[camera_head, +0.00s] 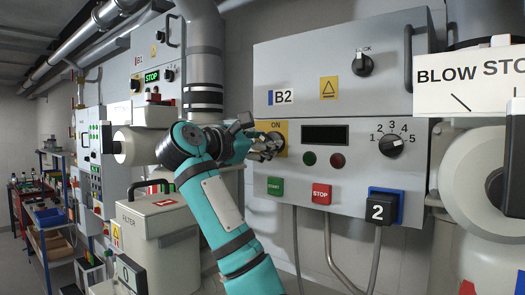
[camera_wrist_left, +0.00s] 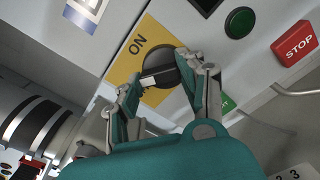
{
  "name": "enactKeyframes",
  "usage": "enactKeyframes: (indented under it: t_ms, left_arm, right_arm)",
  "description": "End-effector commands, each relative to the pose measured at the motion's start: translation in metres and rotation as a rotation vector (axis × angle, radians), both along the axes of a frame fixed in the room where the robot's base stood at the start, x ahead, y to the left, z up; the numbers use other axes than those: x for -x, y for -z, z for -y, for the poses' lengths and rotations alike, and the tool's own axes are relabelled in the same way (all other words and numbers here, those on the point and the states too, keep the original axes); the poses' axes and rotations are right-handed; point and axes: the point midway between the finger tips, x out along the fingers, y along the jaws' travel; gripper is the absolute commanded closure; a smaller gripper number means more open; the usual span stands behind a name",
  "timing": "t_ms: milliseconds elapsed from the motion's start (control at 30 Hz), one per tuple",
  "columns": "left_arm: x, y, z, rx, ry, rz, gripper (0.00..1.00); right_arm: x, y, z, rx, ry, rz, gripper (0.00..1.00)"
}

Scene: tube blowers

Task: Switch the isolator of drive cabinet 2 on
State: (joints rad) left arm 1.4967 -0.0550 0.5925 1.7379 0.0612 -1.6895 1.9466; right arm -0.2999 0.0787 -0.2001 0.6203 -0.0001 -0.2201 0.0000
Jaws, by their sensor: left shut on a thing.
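The cabinet marked B2 (camera_head: 348,72) hangs on the wall right of the middle in the head view. Its isolator is a dark round knob (camera_wrist_left: 160,65) with a pale bar, on a yellow plate (camera_head: 272,126) marked ON. My left gripper (camera_head: 266,147) is at this plate. In the wrist view my left gripper (camera_wrist_left: 158,84) is shut on the isolator knob, with a finger on each side. The fingers hide part of the knob, and the rest of the plate's lettering cannot be read. My right gripper is not in view.
A dark display (camera_head: 325,135), round green and red lamps, a START button (camera_head: 274,186), a STOP button (camera_head: 321,194) and a numbered selector (camera_head: 392,145) share the panel. Cabinet B1 (camera_head: 152,75) and a filter unit (camera_head: 160,235) stand left. A BLOW STO sign (camera_head: 470,80) is right.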

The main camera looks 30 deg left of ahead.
Motion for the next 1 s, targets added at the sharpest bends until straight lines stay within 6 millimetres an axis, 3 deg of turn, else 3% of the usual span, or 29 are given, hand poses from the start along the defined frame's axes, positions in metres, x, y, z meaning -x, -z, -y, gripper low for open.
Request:
enactKeyframes:
  t_ms: [500,1000]
  left_arm:
    - [0.0,0.001,0.002,-0.492,-0.001,0.038,0.92]
    - [0.0,-0.001,0.004,-0.868,0.0,0.067,0.92]
  right_arm:
    - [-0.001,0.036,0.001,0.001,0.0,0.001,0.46]
    - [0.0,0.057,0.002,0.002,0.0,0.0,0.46]
